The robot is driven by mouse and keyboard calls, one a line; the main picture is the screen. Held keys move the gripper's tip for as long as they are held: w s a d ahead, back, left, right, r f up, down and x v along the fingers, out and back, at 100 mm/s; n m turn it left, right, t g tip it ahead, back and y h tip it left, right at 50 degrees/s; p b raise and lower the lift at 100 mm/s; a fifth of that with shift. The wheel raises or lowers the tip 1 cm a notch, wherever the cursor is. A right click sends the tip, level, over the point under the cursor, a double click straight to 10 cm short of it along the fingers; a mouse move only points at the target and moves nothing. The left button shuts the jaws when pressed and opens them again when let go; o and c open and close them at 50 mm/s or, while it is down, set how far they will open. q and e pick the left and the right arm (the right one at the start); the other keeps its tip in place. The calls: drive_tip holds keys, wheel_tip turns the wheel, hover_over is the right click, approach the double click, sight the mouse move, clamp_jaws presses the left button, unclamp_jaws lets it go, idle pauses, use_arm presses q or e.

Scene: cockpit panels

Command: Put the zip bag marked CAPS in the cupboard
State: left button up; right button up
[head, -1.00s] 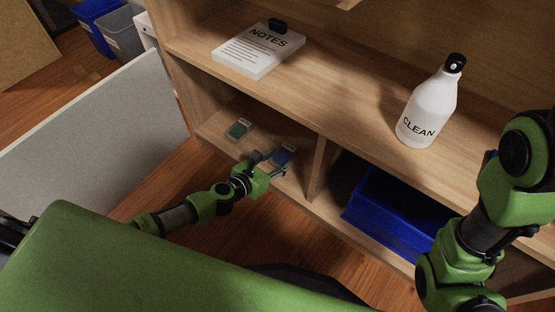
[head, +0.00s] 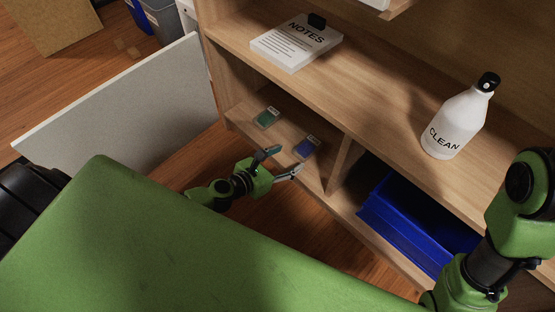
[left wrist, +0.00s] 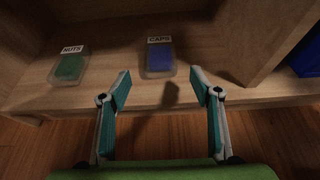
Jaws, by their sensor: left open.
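The zip bag marked CAPS (left wrist: 159,58), clear with blue contents and a white label, lies flat on the lower shelf of the cupboard (head: 234,112), in its left compartment. It also shows in the head view (head: 305,148). My left gripper (head: 279,162) is open and empty, just in front of the bag and apart from it. In the left wrist view its two fingers (left wrist: 160,88) are spread, with the bag ahead between them. My right arm shows at the right of the head view, but its gripper is out of view.
A bag marked NUTS (left wrist: 70,66) with green contents lies left of CAPS. A blue bin (head: 415,220) fills the right compartment past the divider (head: 341,165). Above stand the NOTES pad (head: 296,42) and CLEAN bottle (head: 459,122). An open white door (head: 130,100) stands at left.

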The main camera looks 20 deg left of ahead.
use_arm(q)
drive_tip(key=shift+p+v, duration=0.3)
drive_tip(key=shift+v, duration=1.75)
